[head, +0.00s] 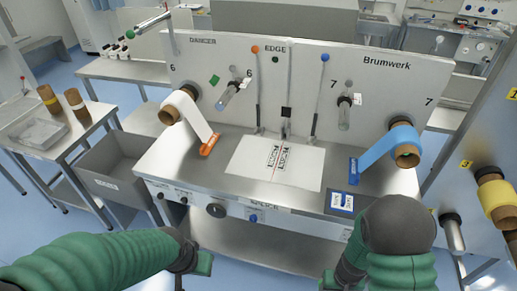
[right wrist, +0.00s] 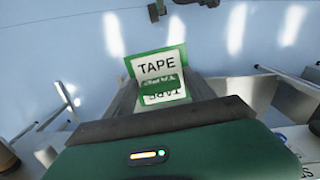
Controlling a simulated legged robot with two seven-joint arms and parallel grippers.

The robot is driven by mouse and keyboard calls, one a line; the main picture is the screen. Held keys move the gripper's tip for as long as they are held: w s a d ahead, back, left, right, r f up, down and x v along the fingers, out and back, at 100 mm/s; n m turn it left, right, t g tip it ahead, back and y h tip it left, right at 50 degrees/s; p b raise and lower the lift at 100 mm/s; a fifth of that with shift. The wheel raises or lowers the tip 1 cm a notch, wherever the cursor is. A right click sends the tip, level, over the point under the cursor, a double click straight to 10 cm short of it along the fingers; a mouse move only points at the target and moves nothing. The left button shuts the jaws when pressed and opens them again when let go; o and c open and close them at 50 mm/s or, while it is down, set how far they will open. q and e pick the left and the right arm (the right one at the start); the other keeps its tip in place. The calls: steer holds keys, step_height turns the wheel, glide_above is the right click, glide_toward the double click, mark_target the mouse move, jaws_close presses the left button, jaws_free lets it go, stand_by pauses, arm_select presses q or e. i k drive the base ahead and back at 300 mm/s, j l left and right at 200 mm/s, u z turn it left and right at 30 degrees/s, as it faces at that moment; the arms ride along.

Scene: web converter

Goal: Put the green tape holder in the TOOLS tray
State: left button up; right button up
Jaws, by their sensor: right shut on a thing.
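The green tape holder (right wrist: 160,72) has a white label reading TAPE and shows in the right wrist view, between the dark fingers of my right gripper (right wrist: 165,95). My right gripper is shut on it. In the head view my right gripper (head: 340,274) is at the bottom, in front of the bench; the holder cannot be made out clearly there. My left gripper (head: 198,263) is at bottom centre-left, in front of the bench; its jaw opening is unclear. No TOOLS label is readable. A grey bin (head: 105,188) with a small unreadable label stands left of the bench.
White (head: 190,108) and blue (head: 395,141) rolls hang on the panel. A clear tray (head: 38,131) sits on the left table.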

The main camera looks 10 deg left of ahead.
mark_target(34, 134)
steer(key=u, duration=0.5)
steer(key=i+j+u, duration=0.1)
steer(key=u, duration=0.85)
steer(key=i+u, duration=0.1)
steer(key=u, duration=0.9)
steer(key=i+l, duration=0.1)
steer(key=i, duration=0.45)
steer(key=i+u, duration=0.15)
steer(key=i, duration=0.45)
steer(key=i+l, duration=0.2)
steer(key=i, duration=0.35)
steer(key=i+l+u, duration=0.1)
steer(key=i, duration=2.8)
steer(key=i+z, duration=0.9)
steer(key=i+j+z, duration=0.25)
steer(key=i+z, duration=0.25)
steer(key=i+j+z, duration=0.25)
steer(key=z, duration=0.2)
steer(key=j, duration=0.1)
